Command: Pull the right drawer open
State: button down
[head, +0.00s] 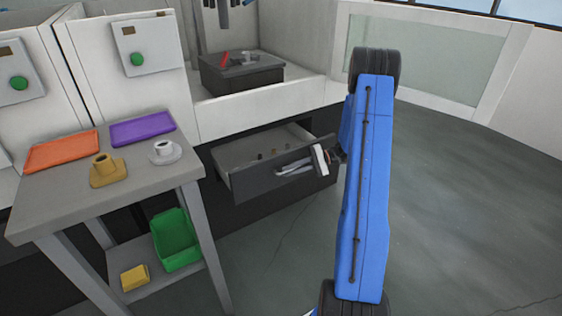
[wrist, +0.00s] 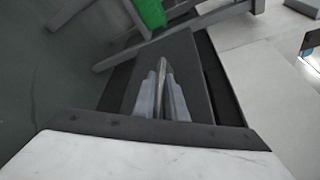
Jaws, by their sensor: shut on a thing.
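The right drawer (head: 262,182) is dark grey and stands partly open below the white machine body in the head view. A few small items lie inside it. My gripper (head: 285,171) is at the drawer's front, with its fingers shut on the metal handle (wrist: 161,92), which shows between the fingers in the wrist view. The drawer front (wrist: 187,62) also shows there beyond the fingers. My blue arm reaches in from the right and hides the area behind it.
A grey table (head: 60,203) on the left holds orange and purple trays, a yellow cup and a white cup. A green bin (head: 176,240) and a yellow block (head: 135,277) sit on its lower shelf. The floor in front of the drawer and at right is clear.

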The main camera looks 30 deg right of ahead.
jog(key=s, duration=1.4)
jog(key=shift+s+d, duration=0.15)
jog(key=shift+d, duration=0.15)
jog(key=c, duration=1.8)
grip_release()
jog(key=shift+d, duration=0.15)
jog(key=v, duration=1.7)
jog(key=shift+s, duration=0.2)
